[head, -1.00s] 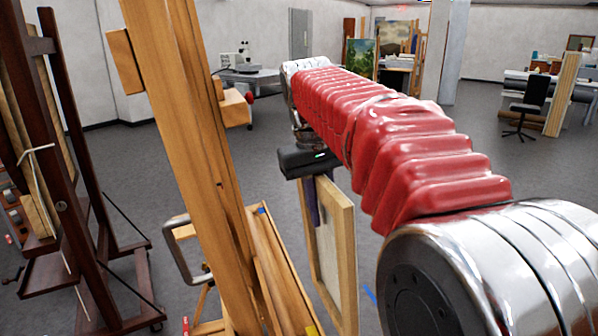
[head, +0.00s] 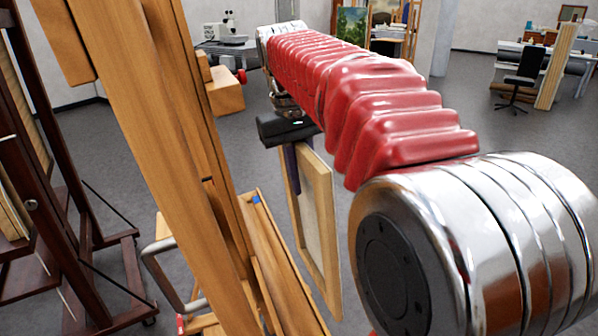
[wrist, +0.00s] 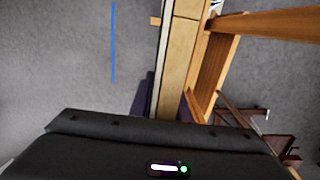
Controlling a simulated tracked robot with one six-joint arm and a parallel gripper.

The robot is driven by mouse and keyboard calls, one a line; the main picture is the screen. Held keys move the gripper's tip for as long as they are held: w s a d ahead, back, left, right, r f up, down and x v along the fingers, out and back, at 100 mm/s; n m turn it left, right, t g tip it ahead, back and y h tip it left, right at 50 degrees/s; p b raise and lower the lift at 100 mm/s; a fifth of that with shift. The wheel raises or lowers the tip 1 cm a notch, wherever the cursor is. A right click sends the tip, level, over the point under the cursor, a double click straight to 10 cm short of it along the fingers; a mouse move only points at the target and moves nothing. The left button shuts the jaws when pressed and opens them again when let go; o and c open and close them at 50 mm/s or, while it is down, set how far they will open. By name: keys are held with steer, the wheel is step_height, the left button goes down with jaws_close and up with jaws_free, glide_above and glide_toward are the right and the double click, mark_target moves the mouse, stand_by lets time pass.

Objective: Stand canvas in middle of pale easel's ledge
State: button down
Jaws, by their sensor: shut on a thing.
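The canvas (head: 316,215) hangs upright from my gripper (head: 291,165), its pale wooden frame and one white face showing. My gripper is shut on its top edge, with a purple finger on the near face. In the wrist view, the canvas (wrist: 178,55) is edge-on between the purple fingers (wrist: 166,105). The pale easel (head: 140,140) stands just left of it in the head view. The easel's ledge (head: 285,265) runs beside the canvas, and a gap of floor shows between them. The ledge also shows right of the canvas in the wrist view (wrist: 212,65). A blue mark (head: 256,199) is at the ledge's far end.
A dark easel (head: 68,180) stands close on the left, behind the pale one. A metal bar handle (head: 165,275) sticks out by the pale easel's post. The floor (head: 240,150) beyond is open. A chair (head: 520,75) and desks are far off right.

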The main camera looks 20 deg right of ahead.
stand_by(0.4)
steer(key=shift+a, duration=0.1)
steer(key=a+f, duration=0.8)
steer(key=a, duration=0.2)
steer(key=shift+w+a, duration=0.15)
steer(key=shift+w, duration=0.2)
stand_by(0.9)
steer(key=c, duration=1.6)
jaws_free()
steer(key=shift+f, duration=0.1)
